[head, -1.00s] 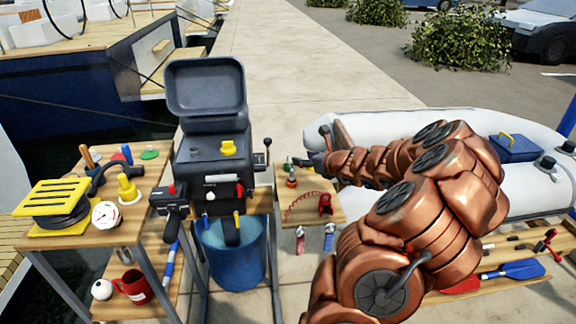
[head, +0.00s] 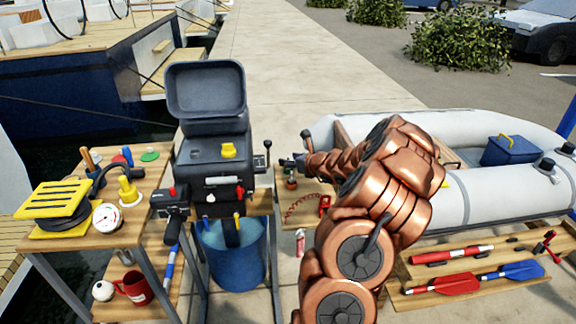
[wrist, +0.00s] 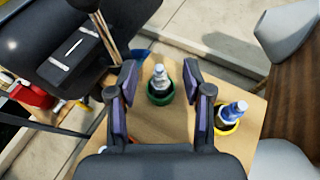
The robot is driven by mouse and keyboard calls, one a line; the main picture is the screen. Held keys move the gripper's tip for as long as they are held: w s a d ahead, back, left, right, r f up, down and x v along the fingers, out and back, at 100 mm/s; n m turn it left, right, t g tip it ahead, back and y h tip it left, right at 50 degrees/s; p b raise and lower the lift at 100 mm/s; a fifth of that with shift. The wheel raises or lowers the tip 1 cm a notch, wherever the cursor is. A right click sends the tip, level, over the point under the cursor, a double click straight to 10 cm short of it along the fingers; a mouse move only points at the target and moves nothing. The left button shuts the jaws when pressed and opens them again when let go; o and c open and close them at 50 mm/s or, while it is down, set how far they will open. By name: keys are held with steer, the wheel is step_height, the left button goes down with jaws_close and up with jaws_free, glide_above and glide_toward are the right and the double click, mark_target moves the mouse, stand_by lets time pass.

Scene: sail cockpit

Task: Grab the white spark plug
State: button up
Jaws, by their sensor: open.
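In the wrist view a small upright spark plug with a whitish top (wrist: 160,73) stands in a green cup (wrist: 159,99) on a wooden shelf. A second plug-like piece with a blue-and-white top (wrist: 235,109) stands in a yellow cup (wrist: 227,127) to its right. My gripper (wrist: 161,76) is open and empty, its two fingers left and right of the whitish plug in the picture. I cannot tell the height gap. In the head view my gripper (head: 290,163) is small, over the back of the shelf, and the plugs are hard to make out.
The dark outboard motor (head: 214,155) stands close to the left of the shelf (head: 302,189). A white inflatable boat (head: 470,196) lies to the right. The blue bucket (head: 236,258) is under the motor. A left table (head: 140,225) holds several tools.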

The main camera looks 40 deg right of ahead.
steer(key=shift+x, duration=0.9)
steer(key=shift+r, duration=0.1)
steer(key=shift+c, duration=0.2)
jaws_close()
